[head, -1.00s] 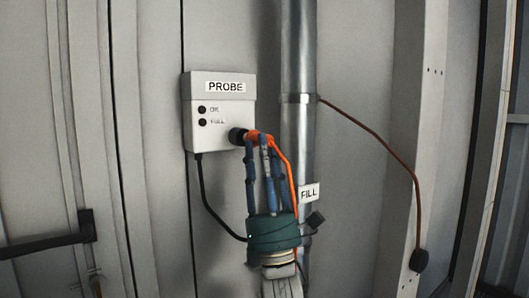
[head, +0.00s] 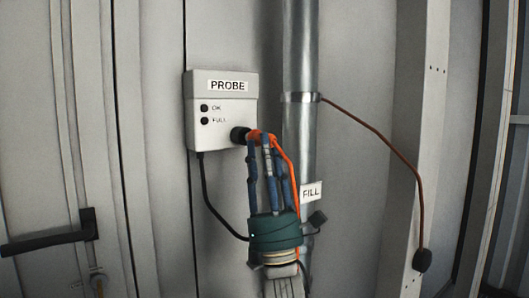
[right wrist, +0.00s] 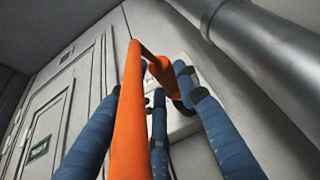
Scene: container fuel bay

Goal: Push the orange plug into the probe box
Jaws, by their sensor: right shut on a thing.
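The probe box (head: 222,135) is a pale grey case on the wall with a PROBE label and two dark round lamps marked OK and FULL. A black round socket (head: 239,135) is at its lower right side. The orange plug (head: 256,136) is at this socket, its front end against or inside it; I cannot tell how deep. My right gripper (head: 263,142), with blue fingers and a green wrist, is shut on the plug. In the right wrist view the orange plug (right wrist: 165,75) and its thick orange cable (right wrist: 130,120) run between the blue fingers. My left gripper is not in view.
A metal pipe (head: 300,65) with a FILL tag (head: 311,192) stands just right of the box, close behind my gripper. A black cable (head: 205,185) hangs from the box. A brown cable (head: 385,142) runs from the pipe clamp to a black end (head: 422,260).

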